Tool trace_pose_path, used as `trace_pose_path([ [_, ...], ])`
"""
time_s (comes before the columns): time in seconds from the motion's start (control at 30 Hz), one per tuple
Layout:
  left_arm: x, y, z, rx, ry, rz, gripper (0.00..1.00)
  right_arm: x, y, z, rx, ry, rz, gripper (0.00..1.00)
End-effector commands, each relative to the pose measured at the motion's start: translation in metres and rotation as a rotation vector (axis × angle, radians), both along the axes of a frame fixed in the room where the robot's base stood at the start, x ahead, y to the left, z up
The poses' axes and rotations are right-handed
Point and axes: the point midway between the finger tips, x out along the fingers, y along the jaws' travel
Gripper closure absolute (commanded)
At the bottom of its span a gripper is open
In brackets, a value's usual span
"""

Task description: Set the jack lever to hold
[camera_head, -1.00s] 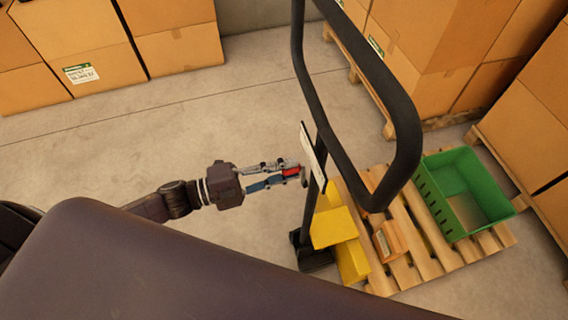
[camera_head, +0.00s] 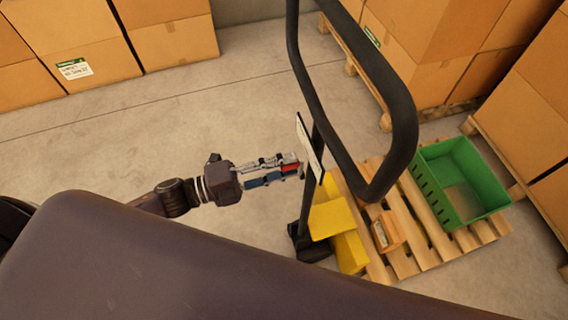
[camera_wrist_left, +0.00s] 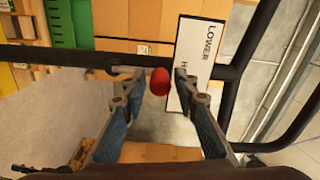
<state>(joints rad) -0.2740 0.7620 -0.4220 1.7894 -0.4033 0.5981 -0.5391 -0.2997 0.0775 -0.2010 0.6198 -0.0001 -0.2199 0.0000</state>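The jack lever has a red knob (camera_wrist_left: 160,82) on a short grey rod (camera_wrist_left: 127,70), seen in the left wrist view. The knob also shows in the head view (camera_head: 290,168). My left gripper (camera_wrist_left: 157,80) has its two fingers apart, one on each side of the knob, with gaps visible between. In the head view my left gripper (camera_head: 298,167) reaches the black post (camera_head: 309,185) of the jack from the left. A white label plate (camera_wrist_left: 197,52) beside the knob reads "LOWER"; its other words are partly hidden by a finger. My right gripper is not in view.
The jack's black loop handle (camera_head: 403,130) rises in front. A wooden pallet (camera_head: 425,247) carries a green crate (camera_head: 492,193) and a small box (camera_head: 385,232). The jack's yellow body (camera_head: 333,220) stands beside it. Cardboard boxes (camera_head: 70,45) line the back; floor is clear at left.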

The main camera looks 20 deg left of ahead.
Motion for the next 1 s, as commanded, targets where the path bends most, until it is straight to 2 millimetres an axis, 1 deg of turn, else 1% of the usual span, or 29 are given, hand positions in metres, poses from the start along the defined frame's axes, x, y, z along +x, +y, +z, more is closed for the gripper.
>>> trace_pose_path([
  [0.23, 0.0, 0.0, 0.0, -0.001, 0.001, 0.0, 0.64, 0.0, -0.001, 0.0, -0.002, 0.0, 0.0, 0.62],
  [0.33, 0.0, 0.001, 0.0, 0.0, 0.001, 0.001, 0.64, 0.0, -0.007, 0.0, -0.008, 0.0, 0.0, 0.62],
  [0.47, -0.006, 0.009, -0.001, 0.0, 0.004, 0.001, 0.64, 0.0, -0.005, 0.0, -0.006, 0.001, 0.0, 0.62],
  [0.57, -0.015, 0.021, -0.002, 0.002, 0.005, 0.0, 0.64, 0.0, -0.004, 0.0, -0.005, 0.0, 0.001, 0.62],
  [0.8, -0.041, 0.06, -0.002, 0.001, 0.006, 0.001, 0.64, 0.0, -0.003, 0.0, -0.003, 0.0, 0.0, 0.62],
  [1.0, -0.059, 0.086, -0.002, 0.001, 0.004, 0.0, 0.64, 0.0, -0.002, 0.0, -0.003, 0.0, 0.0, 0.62],
])
